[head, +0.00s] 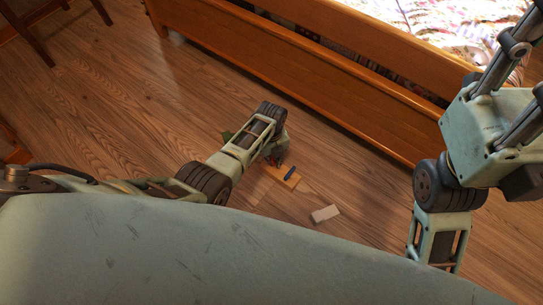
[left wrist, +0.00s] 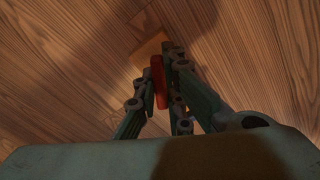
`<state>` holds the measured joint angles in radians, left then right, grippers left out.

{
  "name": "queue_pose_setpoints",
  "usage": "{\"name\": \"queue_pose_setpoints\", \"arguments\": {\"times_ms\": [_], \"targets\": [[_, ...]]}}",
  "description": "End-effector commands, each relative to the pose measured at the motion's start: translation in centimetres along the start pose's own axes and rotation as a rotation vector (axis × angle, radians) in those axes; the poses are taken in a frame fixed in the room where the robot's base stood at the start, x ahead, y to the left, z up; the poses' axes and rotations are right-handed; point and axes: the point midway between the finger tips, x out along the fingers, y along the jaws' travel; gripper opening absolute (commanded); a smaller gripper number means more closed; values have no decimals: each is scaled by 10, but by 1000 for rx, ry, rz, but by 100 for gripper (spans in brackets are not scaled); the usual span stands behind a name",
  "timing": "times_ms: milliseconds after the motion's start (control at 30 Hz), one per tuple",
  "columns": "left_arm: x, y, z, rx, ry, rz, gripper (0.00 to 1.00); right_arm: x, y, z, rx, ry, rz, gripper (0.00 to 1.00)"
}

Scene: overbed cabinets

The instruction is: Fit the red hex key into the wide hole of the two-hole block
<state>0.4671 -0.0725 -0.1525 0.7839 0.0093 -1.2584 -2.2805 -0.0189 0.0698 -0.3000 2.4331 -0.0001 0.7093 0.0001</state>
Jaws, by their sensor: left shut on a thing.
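The orange-tan wooden block (head: 282,181) lies on the floor near the middle of the head view. A dark blue piece (head: 290,173) shows at its top; I cannot tell whether it sits in a hole. My left gripper (head: 275,161) is shut on the red hex key (left wrist: 158,80), which runs lengthwise between the fingers. In the left wrist view part of the block (left wrist: 149,47) shows just past the fingertips. The key's tip is close to the block, but contact cannot be told. The holes are not discernible. My right arm is at the right; its fingertips are not visible.
A pale block (head: 325,213) lies on the wooden floor to the right. A wooden bed frame (head: 300,65) runs along the back. Floor between block and bed is clear.

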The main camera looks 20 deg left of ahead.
Motion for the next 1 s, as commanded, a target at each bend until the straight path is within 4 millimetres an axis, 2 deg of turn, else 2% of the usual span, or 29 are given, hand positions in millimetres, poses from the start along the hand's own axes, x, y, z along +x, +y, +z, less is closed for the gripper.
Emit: {"name": "queue_pose_setpoints", "arguments": {"times_ms": [1000], "targets": [[21, 0, 0, 1, -1, 0, 0, 7, -2, -3, -7, 45, -17, 40]]}}
